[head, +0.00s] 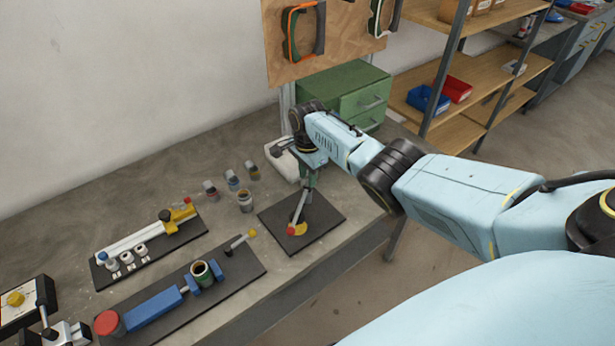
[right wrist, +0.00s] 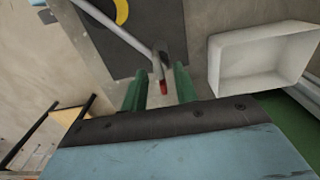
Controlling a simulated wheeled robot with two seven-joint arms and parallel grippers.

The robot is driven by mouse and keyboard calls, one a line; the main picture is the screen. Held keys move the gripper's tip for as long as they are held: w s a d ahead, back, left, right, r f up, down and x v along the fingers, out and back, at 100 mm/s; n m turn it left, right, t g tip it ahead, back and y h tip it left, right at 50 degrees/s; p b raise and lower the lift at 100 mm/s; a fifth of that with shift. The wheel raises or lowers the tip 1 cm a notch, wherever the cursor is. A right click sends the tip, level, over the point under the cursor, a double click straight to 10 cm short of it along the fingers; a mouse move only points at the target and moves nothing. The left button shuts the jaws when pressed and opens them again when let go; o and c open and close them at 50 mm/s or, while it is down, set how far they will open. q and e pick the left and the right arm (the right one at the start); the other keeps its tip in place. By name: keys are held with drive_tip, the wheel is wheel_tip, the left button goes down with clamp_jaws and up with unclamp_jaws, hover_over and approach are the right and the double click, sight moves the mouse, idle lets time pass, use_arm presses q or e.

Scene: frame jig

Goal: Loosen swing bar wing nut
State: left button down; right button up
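A dark square plate (head: 328,222) on the bench carries a slanted grey swing bar (head: 298,208) with a red end and a yellow curved piece (head: 300,229) near it. My right gripper (head: 309,184) is over the far part of this plate. In the right wrist view, its two green fingers (right wrist: 159,88) are apart. A small grey piece with a red tip (right wrist: 163,87), seemingly the wing nut, stands between them with gaps on both sides. I cannot tell its exact shape. The grey bar (right wrist: 112,27) runs to it from the upper left. My left gripper is not in view.
A white tray (right wrist: 262,58) lies close beside the right gripper. Several small jars (head: 245,202) stand left of the plate. Two other dark-based fixtures, one with a yellow clamp (head: 178,217) and one with a blue block (head: 153,307), lie further left. A green drawer cabinet (head: 345,90) stands behind.

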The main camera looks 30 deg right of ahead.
drive_tip(key=shift+f, duration=0.1)
drive_tip(key=shift+c, duration=0.4)
clamp_jaws()
